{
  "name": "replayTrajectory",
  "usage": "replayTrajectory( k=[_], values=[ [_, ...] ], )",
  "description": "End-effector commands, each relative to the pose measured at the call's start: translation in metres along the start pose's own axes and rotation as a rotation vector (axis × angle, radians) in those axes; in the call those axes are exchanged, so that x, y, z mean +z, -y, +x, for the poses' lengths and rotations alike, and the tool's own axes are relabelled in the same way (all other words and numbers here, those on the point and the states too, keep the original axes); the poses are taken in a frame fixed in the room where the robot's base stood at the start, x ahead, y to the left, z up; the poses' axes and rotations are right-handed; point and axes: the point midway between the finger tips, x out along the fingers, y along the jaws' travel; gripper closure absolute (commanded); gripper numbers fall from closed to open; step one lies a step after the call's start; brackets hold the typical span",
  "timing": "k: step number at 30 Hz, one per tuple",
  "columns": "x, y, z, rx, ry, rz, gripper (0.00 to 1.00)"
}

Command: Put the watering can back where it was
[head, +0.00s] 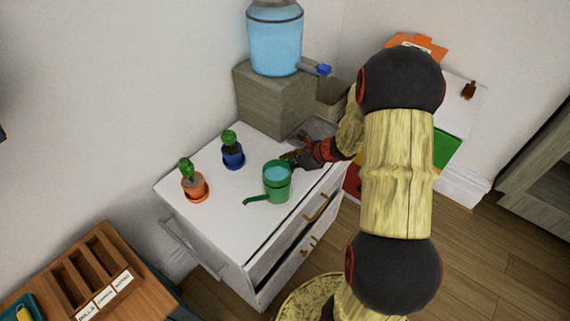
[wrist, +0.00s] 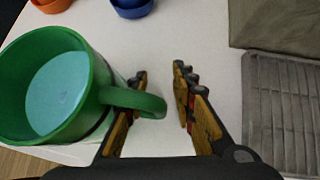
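The green watering can (head: 277,183) stands upright on the white cabinet top, its spout pointing left in the head view. In the wrist view the can (wrist: 88,100) is at the left, with pale blue water (wrist: 60,92) inside. Its handle reaches right, across the left finger and into the space between the fingers. My gripper (head: 291,158) is at the handle side of the can. In the wrist view my gripper (wrist: 160,84) is open, with a clear gap between the fingertips. Whether a finger touches the handle I cannot tell.
A blue-potted cactus (head: 233,155) and an orange-potted cactus (head: 194,186) stand left of the can. A grey block (head: 270,100) carrying a blue water jug (head: 275,40) is behind. A grey ribbed pad (wrist: 280,115) lies right of my gripper. The white cabinet top (head: 228,195) is bare between these things.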

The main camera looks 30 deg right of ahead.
Motion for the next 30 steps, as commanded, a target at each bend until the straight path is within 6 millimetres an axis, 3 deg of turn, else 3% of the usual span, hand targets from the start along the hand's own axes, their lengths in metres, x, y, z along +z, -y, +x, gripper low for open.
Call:
replayTrajectory(
  k=[5, 21, 27, 30],
  values=[
    [0.003, 0.000, -0.004, 0.000, 0.000, 0.000, 0.74],
    [0.003, 0.001, -0.102, -0.002, 0.001, 0.002, 0.74],
    [0.003, 0.000, -0.120, -0.001, 0.000, -0.002, 0.74],
    [0.015, -0.009, -0.125, 0.017, -0.008, -0.071, 0.74]
  ],
)
